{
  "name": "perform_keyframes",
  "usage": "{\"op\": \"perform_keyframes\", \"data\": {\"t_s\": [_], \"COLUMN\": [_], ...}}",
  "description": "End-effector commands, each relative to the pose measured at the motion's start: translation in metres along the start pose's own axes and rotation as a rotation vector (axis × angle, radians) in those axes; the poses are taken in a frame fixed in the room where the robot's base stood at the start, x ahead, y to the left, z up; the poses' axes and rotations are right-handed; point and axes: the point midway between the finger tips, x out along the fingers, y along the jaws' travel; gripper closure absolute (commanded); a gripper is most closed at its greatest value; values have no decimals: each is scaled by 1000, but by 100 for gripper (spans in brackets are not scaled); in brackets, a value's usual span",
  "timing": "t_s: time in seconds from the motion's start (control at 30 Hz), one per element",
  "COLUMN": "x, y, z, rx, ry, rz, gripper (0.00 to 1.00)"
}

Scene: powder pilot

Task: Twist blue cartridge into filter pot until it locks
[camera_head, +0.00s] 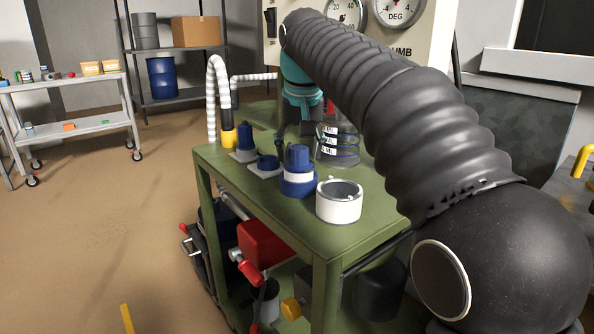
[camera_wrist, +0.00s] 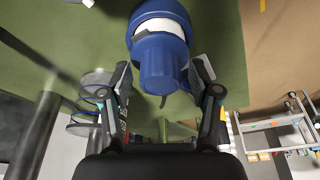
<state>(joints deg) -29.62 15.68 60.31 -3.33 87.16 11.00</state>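The blue cartridge (camera_head: 298,181), with a white band and a narrower blue knob on top, stands upright on the green cart. In the wrist view the blue cartridge (camera_wrist: 162,63) shows knob end toward me, between my fingers. My gripper (camera_head: 293,135) is above and behind it in the head view, partly hidden by my arm. In the wrist view my gripper (camera_wrist: 162,68) is open, with a finger on each side of the knob and narrow gaps showing. The white filter pot (camera_head: 338,206) stands open-topped and empty-looking just right of the cartridge, on the cart's near side.
The green cart top (camera_head: 290,222) also carries a smaller blue piece (camera_head: 246,138), a low blue ring (camera_head: 267,163) and a clear jar (camera_head: 338,143) with dark bands. A ribbed white hose (camera_head: 212,100) rises behind. A wheeled trolley (camera_head: 75,129) stands far left.

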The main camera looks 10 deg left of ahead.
Motion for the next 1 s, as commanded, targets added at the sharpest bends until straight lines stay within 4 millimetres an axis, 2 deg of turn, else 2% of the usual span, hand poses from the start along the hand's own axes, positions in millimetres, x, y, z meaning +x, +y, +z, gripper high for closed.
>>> {"op": "perform_keyframes", "data": {"t_s": [0.03, 0.23, 0.27, 0.3, 0.43, 0.47, 1.0], "x": [0, 0, 0, 0, 0, 0, -23], "y": [0, 0, 0, 0, 0, 0, 0], "z": [0, 0, 0, 0, 0, 0, -7], "rx": [0, 0, 0, 0, 0, 0, 0], "ry": [0, 0, 0, 1, 1, 1, 1], "rz": [0, 0, 0, 0, 0, 0, 0], "gripper": [50, 100, 100, 65, 98, 100, 100]}}
